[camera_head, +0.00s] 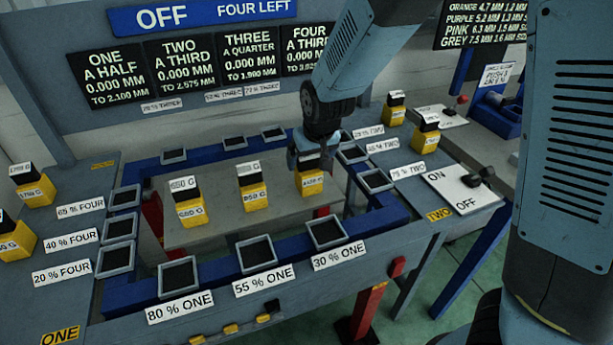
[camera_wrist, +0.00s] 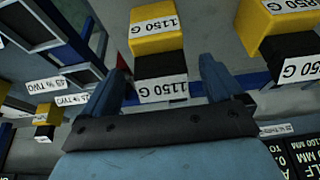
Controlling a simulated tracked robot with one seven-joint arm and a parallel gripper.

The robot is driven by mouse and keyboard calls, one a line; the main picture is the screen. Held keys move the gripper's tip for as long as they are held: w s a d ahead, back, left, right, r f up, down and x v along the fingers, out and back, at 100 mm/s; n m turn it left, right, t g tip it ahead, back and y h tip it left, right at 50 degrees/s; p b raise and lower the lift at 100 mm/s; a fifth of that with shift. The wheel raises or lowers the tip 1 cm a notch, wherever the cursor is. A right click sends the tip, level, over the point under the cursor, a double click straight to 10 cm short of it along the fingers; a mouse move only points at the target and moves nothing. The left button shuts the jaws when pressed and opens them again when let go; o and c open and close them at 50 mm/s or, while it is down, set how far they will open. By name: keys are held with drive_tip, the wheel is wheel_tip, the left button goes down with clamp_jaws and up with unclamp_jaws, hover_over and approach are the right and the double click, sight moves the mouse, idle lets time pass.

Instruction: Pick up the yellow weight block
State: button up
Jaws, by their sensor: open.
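Several yellow weight blocks with black tops and white labels are in view. Three stand on the grey plate inside the blue frame: a left one (camera_head: 191,214), a middle one (camera_head: 253,198) and a right one (camera_head: 312,185). My gripper (camera_head: 309,155) is at the top of the right block and partly hides its black top. In the wrist view this block, labelled 1150 G (camera_wrist: 156,42), shows between the two spread fingers of my gripper (camera_wrist: 166,72). The fingers look apart from its sides. An 850 G block (camera_wrist: 285,22) is at the upper right there.
Empty square trays line the blue frame (camera_head: 205,300), with percent labels beside them. More yellow blocks (camera_head: 38,190) stand on the left bench, and others (camera_head: 424,138) on the right. A white switch panel (camera_head: 460,190) with a black lever is at the right. A dark sign board (camera_head: 190,70) rises behind.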

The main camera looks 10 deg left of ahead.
sight(307, 165)
drive_tip(key=shift+x, duration=2.15)
drive_tip(key=shift+s, duration=0.1)
drive_tip(key=shift+a, duration=0.1)
clamp_jaws()
